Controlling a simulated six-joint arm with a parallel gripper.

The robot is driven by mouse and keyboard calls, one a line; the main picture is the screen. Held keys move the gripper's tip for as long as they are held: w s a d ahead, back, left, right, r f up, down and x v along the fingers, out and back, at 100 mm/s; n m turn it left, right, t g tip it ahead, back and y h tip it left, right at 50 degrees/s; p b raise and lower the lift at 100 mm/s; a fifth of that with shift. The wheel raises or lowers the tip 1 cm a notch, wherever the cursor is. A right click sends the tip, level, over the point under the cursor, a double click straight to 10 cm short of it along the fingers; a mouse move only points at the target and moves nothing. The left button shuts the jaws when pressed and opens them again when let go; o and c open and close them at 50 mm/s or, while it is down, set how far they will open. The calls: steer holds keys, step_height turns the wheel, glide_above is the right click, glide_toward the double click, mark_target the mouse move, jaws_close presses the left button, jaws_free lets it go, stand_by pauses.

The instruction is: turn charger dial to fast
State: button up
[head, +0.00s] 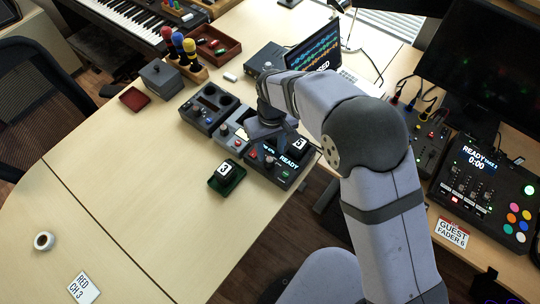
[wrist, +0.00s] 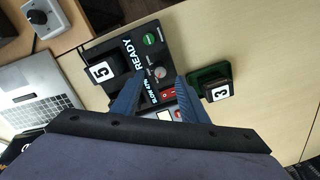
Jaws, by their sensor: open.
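The charger (wrist: 128,58) is a black box with a READY display. A small round grey dial (wrist: 160,72) sits on its face, between a green button (wrist: 150,38) and a red switch (wrist: 167,95). In the wrist view small text beside the dial seems to start with SLOW; its pointer is too small to read. My gripper (wrist: 156,78) is open and empty, its two blue fingers on either side of the dial; I cannot tell whether they touch it.
A battery marked 5 (wrist: 101,72) sits in the charger. A battery marked 3 (wrist: 219,92) lies in a green tray (head: 214,186) beside it. Grey and dark devices (head: 208,104) stand to the left along the desk. The desk (head: 130,200) is mostly clear at front left.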

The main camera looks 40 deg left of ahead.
mark_target(270, 159)
steer(key=shift+f+p, duration=0.65)
steer(key=shift+f, duration=1.95)
jaws_close()
